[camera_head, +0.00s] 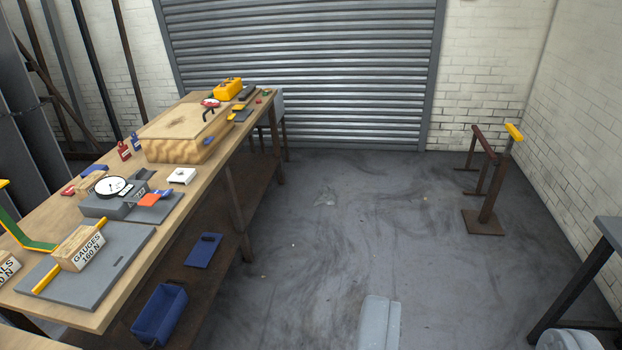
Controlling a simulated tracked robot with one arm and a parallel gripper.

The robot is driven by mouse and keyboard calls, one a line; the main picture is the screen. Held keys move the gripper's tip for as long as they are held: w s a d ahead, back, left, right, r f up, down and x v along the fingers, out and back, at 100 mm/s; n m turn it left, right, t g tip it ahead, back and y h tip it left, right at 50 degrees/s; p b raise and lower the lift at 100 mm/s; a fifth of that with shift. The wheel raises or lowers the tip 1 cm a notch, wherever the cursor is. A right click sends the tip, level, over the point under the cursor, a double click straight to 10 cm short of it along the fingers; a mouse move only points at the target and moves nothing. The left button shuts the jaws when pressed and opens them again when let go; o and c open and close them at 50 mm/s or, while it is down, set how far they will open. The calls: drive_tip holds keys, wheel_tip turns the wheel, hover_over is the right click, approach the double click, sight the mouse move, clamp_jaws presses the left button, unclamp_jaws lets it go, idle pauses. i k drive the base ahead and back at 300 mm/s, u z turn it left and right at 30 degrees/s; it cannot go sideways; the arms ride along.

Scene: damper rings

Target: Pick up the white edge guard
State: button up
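A small white block-like piece (182,176), which looks like the white edge guard, lies on the wooden workbench (112,300) near its right front edge. It has a small dark spot on its face. It sits just behind a grey plate with an orange-red and a blue piece on it, and in front of the large wooden box. Nothing covers it. My gripper's fingers are not in view, so I cannot see whether they are open or shut.
A dial gauge (112,187), a wooden block marked GAUGES (79,248) and a large wooden box (185,132) crowd the bench. A blue bin (160,314) is on the lower shelf. A brown stand (485,190) is at right. Mid-floor is clear.

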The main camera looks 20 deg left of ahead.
sight(181, 174)
drive_tip(key=u, duration=0.2)
drive_tip(key=i, duration=1.25)
drive_tip(key=u, duration=0.5)
drive_tip(key=i, duration=1.85)
drive_tip(key=u, duration=0.25)
